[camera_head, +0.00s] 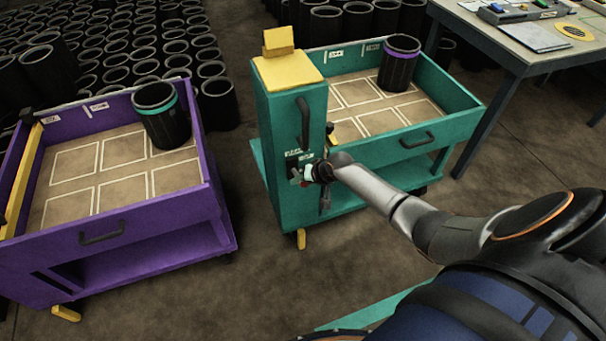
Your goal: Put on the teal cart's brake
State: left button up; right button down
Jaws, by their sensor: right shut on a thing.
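The teal cart (289,198) stands at centre, with a tall end column topped by a yellow block (279,41). A black handle (303,124) is on the column. Below it is a small panel with white lettering and a red spot. My right gripper (314,173) is at this panel, shut on the brake lever there; the gripper hides most of the grip. A dark narrow part hangs just below the gripper. A yellow foot (301,239) shows under the column. My left gripper is not in view.
A purple cart (130,216) with a teal-banded black sleeve (162,114) stands at left. A purple-banded sleeve (398,63) stands in the teal cart's tray. Many black sleeves fill the back. A worktable (509,48) is at right. Bare floor lies between the carts.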

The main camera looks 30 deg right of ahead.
jog(key=shift+w+r+g, duration=0.15)
jog(key=shift+r+g, duration=0.15)
dwell(0.4)
jog(key=c, duration=0.9)
grip_release()
jog(key=o, duration=0.4)
jog(key=shift+s+d+r+p, duration=0.15)
jog(key=shift+s+r+p, duration=0.05)
jog(key=shift+r+p, duration=0.2)
jog(key=p+v, duration=0.4)
jog(key=v, duration=0.7)
jog(key=shift+s+d+r, duration=0.1)
jog(key=shift+s+r, duration=0.1)
